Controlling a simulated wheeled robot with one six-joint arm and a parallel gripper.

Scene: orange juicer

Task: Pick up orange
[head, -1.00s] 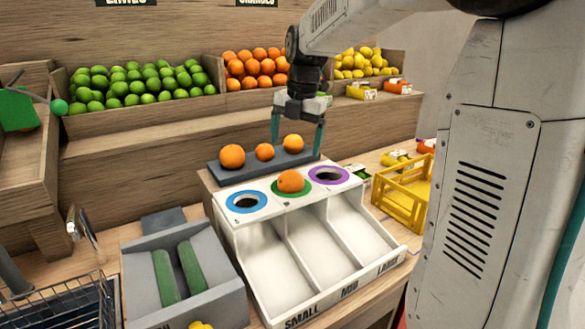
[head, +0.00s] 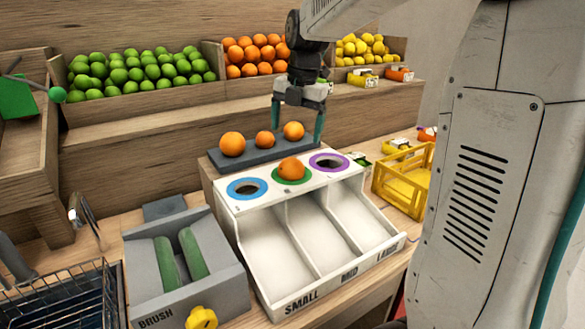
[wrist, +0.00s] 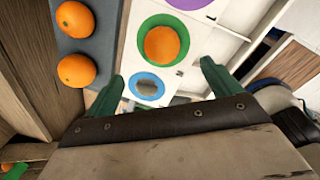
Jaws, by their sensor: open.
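Three oranges sit in a row on a dark grey tray (head: 215,157): a left one (head: 232,144), a middle one (head: 264,139) and a right one (head: 293,131). Another orange (head: 291,169) sits on the green-ringed hole of the white sorter (head: 262,206). My gripper (head: 298,126) is open and empty, pointing down, around the right orange in the head picture; its depth relative to it is unclear. In the wrist view my gripper (wrist: 162,80) has the blue-ringed hole (wrist: 146,86) and the green-ring orange (wrist: 160,45) between or beyond its fingers. Two tray oranges (wrist: 75,19) (wrist: 76,70) lie left of them.
The sorter also has a purple-ringed hole (head: 329,162) and chutes labelled SMALL, MID and LARGE. A brush unit (head: 180,270) stands left of it, a yellow crate (head: 405,185) right. Bins of limes (head: 140,72), oranges (head: 255,55) and lemons (head: 362,48) stand behind.

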